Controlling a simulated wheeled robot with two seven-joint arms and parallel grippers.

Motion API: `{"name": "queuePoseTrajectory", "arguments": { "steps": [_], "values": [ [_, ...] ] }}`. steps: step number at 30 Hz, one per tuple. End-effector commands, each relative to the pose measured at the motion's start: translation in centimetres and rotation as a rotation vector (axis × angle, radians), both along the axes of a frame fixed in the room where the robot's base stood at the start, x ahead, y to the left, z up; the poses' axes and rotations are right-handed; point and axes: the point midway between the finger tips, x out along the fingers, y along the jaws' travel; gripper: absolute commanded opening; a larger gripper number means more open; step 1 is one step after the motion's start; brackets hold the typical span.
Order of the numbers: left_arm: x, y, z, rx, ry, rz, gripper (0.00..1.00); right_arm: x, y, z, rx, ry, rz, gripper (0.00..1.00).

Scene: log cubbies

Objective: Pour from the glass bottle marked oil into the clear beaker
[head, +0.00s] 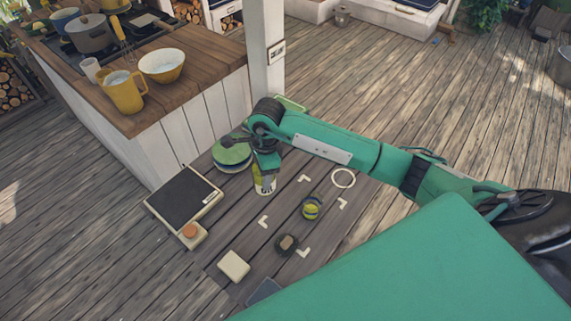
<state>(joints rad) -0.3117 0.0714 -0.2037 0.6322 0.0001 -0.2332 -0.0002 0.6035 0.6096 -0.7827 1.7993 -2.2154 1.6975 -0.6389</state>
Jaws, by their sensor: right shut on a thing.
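My right gripper (265,160) reaches in from the right, points down and is shut on a small pale thing with a yellow band (265,186). Its upper part is hidden by the gripper, and I cannot read a mark on it or tell whether it is the oil bottle. A round thing with yellow-green stripes (311,208) stands to its right, among white corner marks. A white ring (343,178) lies behind that; I cannot tell whether it is a beaker rim or a flat ring. No clear beaker can be made out for certain. My left gripper is not in view.
A black-topped board (183,202) lies at the left, with an orange-topped block (191,234) at its corner. A green round thing (232,155) is left of the gripper. A cream block (234,266) and a dark round thing (287,244) sit nearer. A white post (266,50) rises behind.

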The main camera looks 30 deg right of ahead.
Motion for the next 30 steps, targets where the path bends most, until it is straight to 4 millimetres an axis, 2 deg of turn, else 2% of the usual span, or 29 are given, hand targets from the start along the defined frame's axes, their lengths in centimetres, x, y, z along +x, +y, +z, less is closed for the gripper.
{"name": "queuePoseTrajectory", "arguments": {
  "steps": [1,11,21,27,30],
  "values": [
    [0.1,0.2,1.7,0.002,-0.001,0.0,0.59,0.2,0.0,0.8,0.002,0.003,-0.109,0.29],
    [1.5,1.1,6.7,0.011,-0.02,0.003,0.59,1.4,-1.6,0.2,0.001,0.005,-0.871,0.29],
    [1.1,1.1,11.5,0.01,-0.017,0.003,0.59,0.2,-4.3,-1.6,-0.004,0.006,-1.637,0.29],
    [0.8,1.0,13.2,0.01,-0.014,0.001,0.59,-1.0,-5.6,-2.8,-0.003,0.005,-1.957,0.29],
    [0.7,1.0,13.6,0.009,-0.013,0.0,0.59,-1.4,-6.0,-3.2,-0.001,0.003,-2.046,0.29]
  ]
}}
